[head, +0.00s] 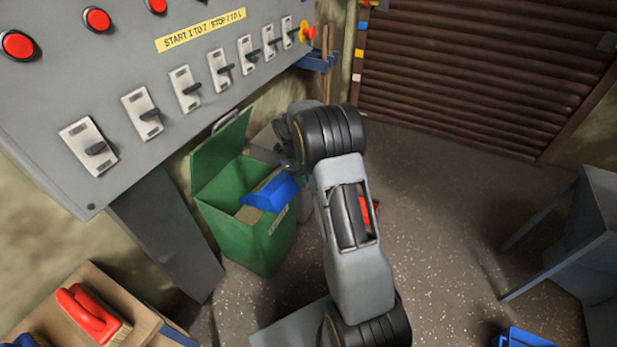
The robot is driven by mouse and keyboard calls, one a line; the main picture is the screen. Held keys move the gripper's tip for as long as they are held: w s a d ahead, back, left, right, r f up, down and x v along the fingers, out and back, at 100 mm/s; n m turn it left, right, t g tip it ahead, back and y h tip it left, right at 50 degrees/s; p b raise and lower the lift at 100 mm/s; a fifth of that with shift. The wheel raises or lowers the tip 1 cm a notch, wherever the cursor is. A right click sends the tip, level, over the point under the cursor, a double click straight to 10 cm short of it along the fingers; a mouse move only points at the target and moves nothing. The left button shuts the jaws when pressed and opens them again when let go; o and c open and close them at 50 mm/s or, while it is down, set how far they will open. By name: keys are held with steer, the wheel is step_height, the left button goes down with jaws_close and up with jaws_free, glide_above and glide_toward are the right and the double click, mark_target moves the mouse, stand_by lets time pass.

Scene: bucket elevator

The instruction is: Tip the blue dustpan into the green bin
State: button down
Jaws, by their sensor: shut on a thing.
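The blue dustpan (272,192) is tilted over the open top of the green bin (246,238), at the centre left of the head view. The bin's lid (222,152) stands raised at its back, and something tan shows inside the bin. My gripper (287,166) is at the dustpan's upper right end, mostly hidden behind my own wrist, and is shut on the dustpan. Its fingertips cannot be made out clearly. I cannot tell whether anything lies in the dustpan.
A grey control panel (150,60) with switches and red buttons overhangs the bin on the left. A red brush (88,315) lies on a box at the lower left. A grey stand (600,215) and a blue crate (524,337) are at the right.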

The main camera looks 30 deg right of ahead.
steer(key=shift+w+a+r+g+h+p, duration=0.2)
steer(key=shift+w+a+r+g+p, duration=0.25)
steer(key=shift+r+p, duration=0.3)
steer(key=shift+w+a+r+g+h+p, duration=0.1)
steer(key=shift+w+r+g+h+p, duration=0.1)
steer(key=shift+w+r+p, duration=0.5)
steer(key=shift+w+a+r+g+h+p, duration=0.25)
steer(key=shift+w+r+g+p, duration=0.2)
steer(key=shift+p, duration=0.45)
steer(key=shift+a, duration=0.1)
